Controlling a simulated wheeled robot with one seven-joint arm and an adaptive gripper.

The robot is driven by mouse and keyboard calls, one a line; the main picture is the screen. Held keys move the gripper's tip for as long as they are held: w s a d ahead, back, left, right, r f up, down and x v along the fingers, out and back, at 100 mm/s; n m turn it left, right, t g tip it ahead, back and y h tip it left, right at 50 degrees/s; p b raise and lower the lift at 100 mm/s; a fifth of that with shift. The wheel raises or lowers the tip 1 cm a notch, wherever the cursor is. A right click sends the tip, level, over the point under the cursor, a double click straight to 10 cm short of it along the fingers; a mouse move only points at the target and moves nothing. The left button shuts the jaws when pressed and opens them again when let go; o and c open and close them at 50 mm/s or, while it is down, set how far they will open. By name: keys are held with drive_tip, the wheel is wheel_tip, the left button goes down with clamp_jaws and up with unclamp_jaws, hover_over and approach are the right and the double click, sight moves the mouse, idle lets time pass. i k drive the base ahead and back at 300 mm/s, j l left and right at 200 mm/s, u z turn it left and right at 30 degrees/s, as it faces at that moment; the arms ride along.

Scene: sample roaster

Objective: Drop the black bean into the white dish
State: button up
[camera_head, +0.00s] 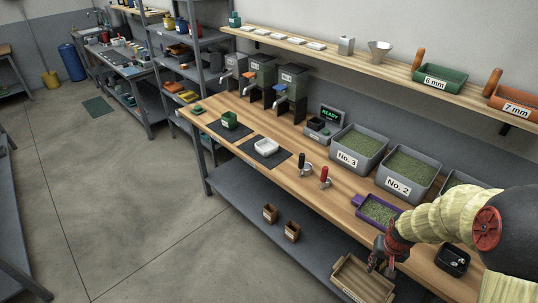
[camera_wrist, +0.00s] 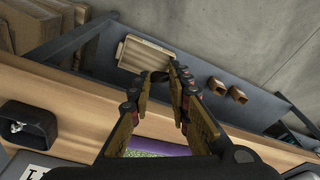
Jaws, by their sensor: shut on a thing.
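The white dish (camera_head: 266,147) stands on a dark mat on the wooden bench, in the middle of the head view. It is not in the wrist view. My gripper (camera_head: 376,264) is at the bench's front edge, beyond the purple tray and above the lower shelf, well to the right of the dish. In the wrist view my gripper (camera_wrist: 160,77) has its fingertips close together around a small dark thing, which I take to be the black bean; its outline is hard to make out. The bean is too small to tell in the head view.
A purple tray (camera_head: 360,202) of green beans lies near my gripper. A black box (camera_head: 453,261) stands to its right. A wooden crate (camera_head: 345,286) and two brown boxes (camera_head: 292,233) sit low.

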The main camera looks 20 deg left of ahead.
sight(267, 147)
drive_tip(key=i+l+u, duration=0.15)
drive_tip(key=u, duration=0.3)
drive_tip(key=i+l+u, duration=0.25)
drive_tip(key=u, duration=0.2)
drive_tip(key=i+l+u, duration=0.1)
drive_tip(key=l+u, duration=0.15)
drive_tip(key=u, duration=0.2)
drive_tip(key=i+l, duration=0.1)
drive_tip(key=l, duration=0.35)
drive_tip(key=i, duration=0.05)
